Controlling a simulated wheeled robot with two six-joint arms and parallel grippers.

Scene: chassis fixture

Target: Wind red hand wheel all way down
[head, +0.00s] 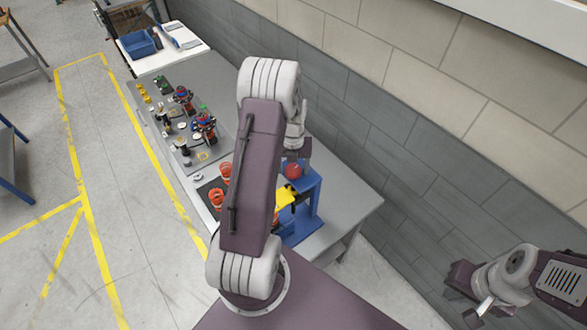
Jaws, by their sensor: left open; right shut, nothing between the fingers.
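The red hand wheel (293,170) sits at the top of a blue fixture (314,197) near the bench's right edge. It looks small, and part of it is hidden by my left arm and gripper. My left gripper (297,156) is open just above the wheel, pointing down; I cannot tell whether its fingers touch or straddle it. My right gripper (474,300) is shut and empty at the lower right, away from the bench.
A yellow part (286,197) sits on the fixture, partly behind my arm. Orange-red ring-shaped parts (217,197) lie left of my arm. Several small parts stand farther back on the grey bench (343,205). A blue bin (137,44) is on the far white table. A block wall runs along the right.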

